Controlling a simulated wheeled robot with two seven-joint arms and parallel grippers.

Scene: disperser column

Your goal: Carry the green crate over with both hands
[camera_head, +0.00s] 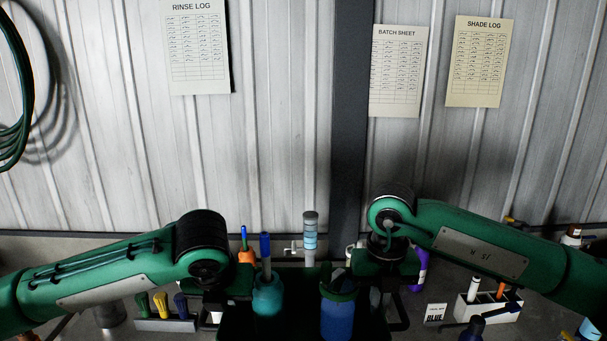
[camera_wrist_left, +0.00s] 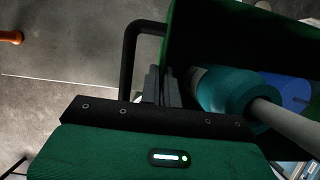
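The dark green crate (camera_head: 290,331) is at the bottom centre of the head view, its lower part cut off. It holds a teal bottle (camera_head: 268,296) and a blue jar (camera_head: 337,318). My left gripper (camera_head: 222,292) is at its left end. In the left wrist view its grey fingers (camera_wrist_left: 163,86) are close together at the crate's end wall (camera_wrist_left: 180,35), inside the black handle (camera_wrist_left: 130,60), and look closed on the wall. My right gripper (camera_head: 383,283) is at the right end, by the other black handle (camera_head: 402,312); its fingertips are hidden.
A holder with coloured tools (camera_head: 165,324) is at left. A white rack (camera_head: 488,307) and a BLUE card (camera_head: 435,313) are at right. The ribbed wall closes off the back.

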